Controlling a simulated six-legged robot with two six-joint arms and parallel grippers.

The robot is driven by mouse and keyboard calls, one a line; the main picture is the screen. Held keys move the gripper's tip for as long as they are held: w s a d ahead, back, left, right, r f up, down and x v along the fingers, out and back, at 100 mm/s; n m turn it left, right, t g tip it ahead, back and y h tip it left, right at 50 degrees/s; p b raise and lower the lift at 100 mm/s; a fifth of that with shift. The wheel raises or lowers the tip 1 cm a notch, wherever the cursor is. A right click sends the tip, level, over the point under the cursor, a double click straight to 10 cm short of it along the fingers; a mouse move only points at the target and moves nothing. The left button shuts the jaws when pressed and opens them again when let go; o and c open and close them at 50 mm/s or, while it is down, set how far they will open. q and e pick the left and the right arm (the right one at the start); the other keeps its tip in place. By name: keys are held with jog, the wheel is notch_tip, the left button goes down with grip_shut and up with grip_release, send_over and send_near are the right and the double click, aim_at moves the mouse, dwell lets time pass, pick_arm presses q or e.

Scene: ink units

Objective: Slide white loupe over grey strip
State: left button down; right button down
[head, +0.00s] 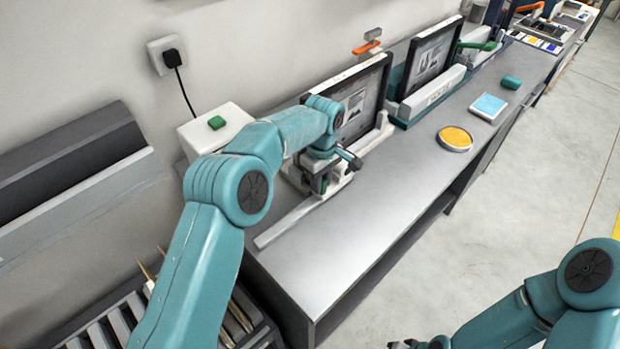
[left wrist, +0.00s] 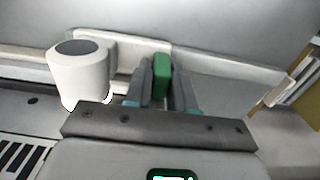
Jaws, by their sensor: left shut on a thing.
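The white loupe (left wrist: 80,78) shows in the left wrist view as a squat white cylinder with a dark round top, on a pale base beside an upright green grip (left wrist: 161,76). My left gripper (left wrist: 166,82) is shut on this green grip, with a finger on each side of it. In the head view my left gripper (head: 323,184) is low over the bench by a long pale rail (head: 285,225), and my arm hides most of the loupe. I cannot tell the grey strip apart surely in either view. My right gripper (head: 415,344) shows only in part at the bottom edge.
A framed screen (head: 362,105) stands behind the left gripper, with a white box (head: 215,125) to its left. A yellow round dish (head: 455,138) and a blue pad (head: 488,106) lie farther along the grey bench (head: 350,235). The bench's front part is clear.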

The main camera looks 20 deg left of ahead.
pick_arm(q)
jog(key=shift+w+d+r, duration=0.1)
jog(key=shift+w+r, duration=0.1)
jog(key=shift+w, duration=0.05)
jog(key=c, duration=1)
grip_release()
jog(key=shift+w, duration=0.1)
jog(key=shift+c, duration=0.2)
jog(key=shift+d+f, duration=0.1)
jog(key=shift+d, duration=0.05)
notch_tip(320, 180, up, 16)
jog(key=p, duration=0.3)
jog(key=shift+p, duration=0.3)
